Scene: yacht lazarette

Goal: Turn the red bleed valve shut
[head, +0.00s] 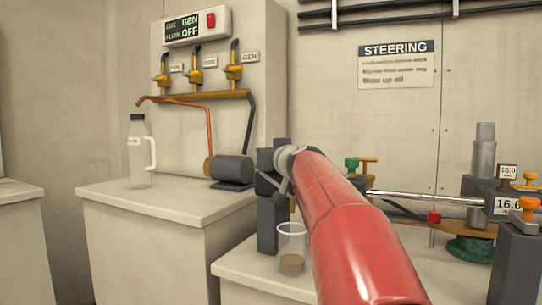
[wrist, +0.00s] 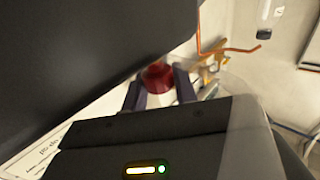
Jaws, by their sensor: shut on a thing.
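In the wrist view, the red valve knob (wrist: 158,76) sits between the two dark fingers of my gripper (wrist: 160,86). The fingers are shut on its sides, and only its rounded top shows clearly. The valve's stem and how far it is turned are hidden. In the head view, my red arm reaches across the bench and hides the gripper and the held knob. A small red piece (head: 434,217) shows right of my arm, under the shiny rod; I cannot tell whether it belongs to the valve.
A green knob (head: 352,162) with yellow fitting stands behind my arm. A clear beaker (head: 291,240) stands on the bench close left of it. The ram's dark blocks and orange knob (head: 529,203) are at right. A white bottle (head: 137,152) and pump (head: 231,168) are on the left counter.

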